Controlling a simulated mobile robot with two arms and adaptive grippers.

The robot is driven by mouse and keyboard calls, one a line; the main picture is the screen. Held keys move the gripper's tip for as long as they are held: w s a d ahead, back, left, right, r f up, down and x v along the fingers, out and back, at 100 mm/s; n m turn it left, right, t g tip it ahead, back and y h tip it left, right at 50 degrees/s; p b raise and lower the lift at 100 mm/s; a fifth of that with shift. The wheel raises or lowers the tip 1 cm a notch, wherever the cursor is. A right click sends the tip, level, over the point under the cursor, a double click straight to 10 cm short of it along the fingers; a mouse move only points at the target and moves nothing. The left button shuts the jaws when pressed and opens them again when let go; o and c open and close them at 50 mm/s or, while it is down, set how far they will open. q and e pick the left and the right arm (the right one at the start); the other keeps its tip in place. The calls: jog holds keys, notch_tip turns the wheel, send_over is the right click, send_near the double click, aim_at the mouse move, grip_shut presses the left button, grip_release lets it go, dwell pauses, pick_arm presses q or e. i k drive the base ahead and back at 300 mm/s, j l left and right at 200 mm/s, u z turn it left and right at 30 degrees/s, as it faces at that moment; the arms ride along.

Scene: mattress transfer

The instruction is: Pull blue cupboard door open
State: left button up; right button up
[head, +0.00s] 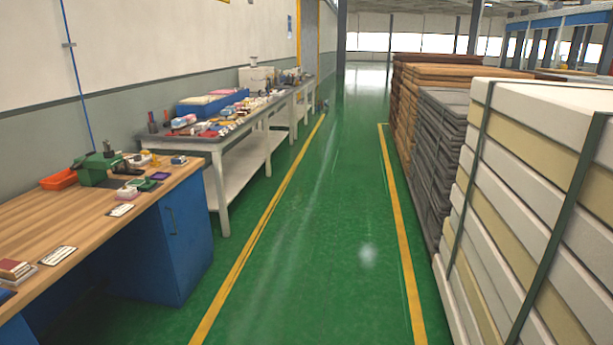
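The blue cupboard door (187,235) is at the left, under the far end of a wooden workbench (115,218). It looks shut.
A green floor aisle (310,230) between yellow lines is clear. Stacked white and cream mattresses (520,190) with dark straps stand at the right, with grey stacks (437,150) behind. A cluttered grey table (250,125) stands beyond the workbench, along the left wall.

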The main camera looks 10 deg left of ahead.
aim_at(183, 213)
jog(key=i+u, duration=0.35)
jog(key=i, duration=0.15)
jog(key=i+l+u, duration=0.15)
jog(key=i+u, duration=0.2)
jog(key=i, duration=0.15)
jog(key=i+l+u, duration=0.25)
jog(key=i+u, duration=0.15)
jog(key=i, duration=0.1)
